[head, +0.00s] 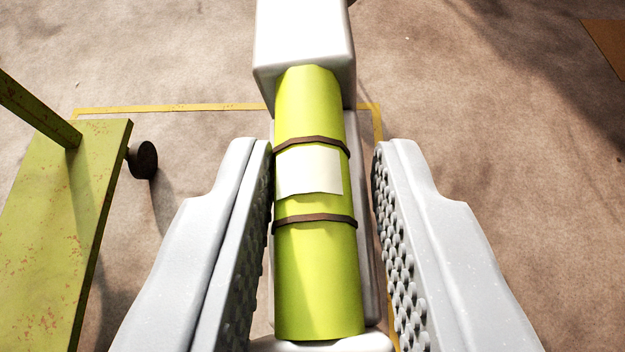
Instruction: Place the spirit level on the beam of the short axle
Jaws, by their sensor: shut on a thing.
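The spirit level (303,30) is in the middle of the head view, with a pale white body and a lime-green vial (318,265). The vial has two dark brown rings and a pale patch between them. My gripper (322,150) is shut on the level, with one light grey, studded finger on each side. The level runs lengthwise between the fingers and reaches past their tips to the top edge. The fingers and the frame's edges hide parts of its body. I cannot make out the short axle or its beam in this view.
A rust-flecked green metal frame (50,215) with a dark wheel or caster (142,160) stands at the left. Yellow lines (175,108) mark the brown concrete floor (480,120). The floor on the right is mostly clear, with a brown flat patch (606,45) at the top right corner.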

